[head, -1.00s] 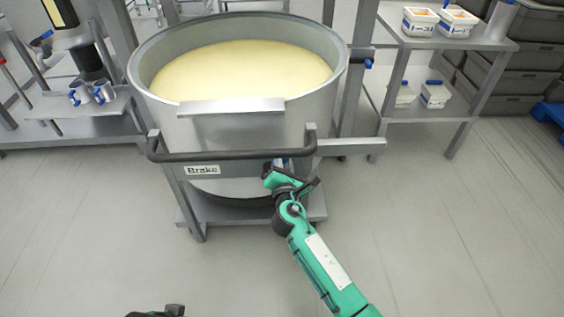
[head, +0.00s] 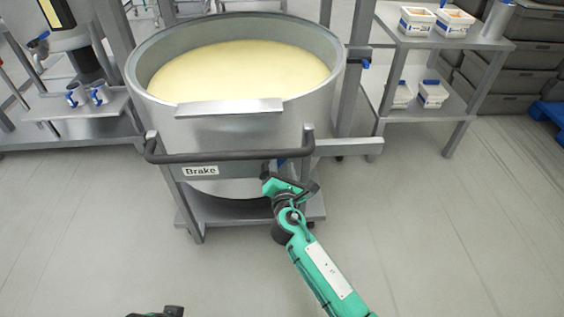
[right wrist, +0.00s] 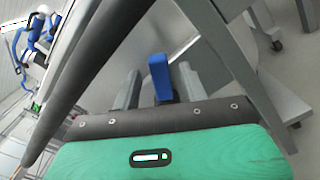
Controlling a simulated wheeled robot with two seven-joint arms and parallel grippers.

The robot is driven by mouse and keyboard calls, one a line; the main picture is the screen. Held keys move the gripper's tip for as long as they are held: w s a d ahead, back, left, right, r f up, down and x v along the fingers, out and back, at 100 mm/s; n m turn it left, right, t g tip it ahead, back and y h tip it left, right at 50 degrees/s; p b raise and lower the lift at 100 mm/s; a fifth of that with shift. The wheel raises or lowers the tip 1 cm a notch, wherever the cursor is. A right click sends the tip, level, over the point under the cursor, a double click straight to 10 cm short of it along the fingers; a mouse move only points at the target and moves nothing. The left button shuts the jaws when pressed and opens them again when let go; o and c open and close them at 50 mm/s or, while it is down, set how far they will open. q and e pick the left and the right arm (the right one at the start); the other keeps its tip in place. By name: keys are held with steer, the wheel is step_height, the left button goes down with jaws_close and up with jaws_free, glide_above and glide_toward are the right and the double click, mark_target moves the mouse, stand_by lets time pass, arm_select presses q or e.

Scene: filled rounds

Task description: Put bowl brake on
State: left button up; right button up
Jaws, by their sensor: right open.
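The large steel bowl (head: 205,135), full of pale yellow dough or batter, sits on a wheeled frame in the head view. A label reading "Brake" (head: 201,171) is on the frame below the dark push handle (head: 225,155). A blue brake lever (right wrist: 159,78) shows in the right wrist view; only a bit of it (head: 281,161) shows in the head view. My right gripper (right wrist: 157,90) is open, its two grey fingers on either side of the lever; I cannot tell if they touch it. In the head view the right gripper (head: 283,172) is just below the handle. A part of my left arm (head: 158,312) shows at the bottom edge.
A steel shelf table (head: 440,42) with white tubs (head: 416,22) stands at the right. Grey crates (head: 520,65) are stacked behind it. A side bench (head: 100,108) holds metal jugs at the left. The floor in front is clear.

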arm_select(q)
steer(key=shift+w+d+f, duration=0.1)
steer(key=shift+f, duration=0.4)
arm_select(e)
steer(key=s, duration=1.2)
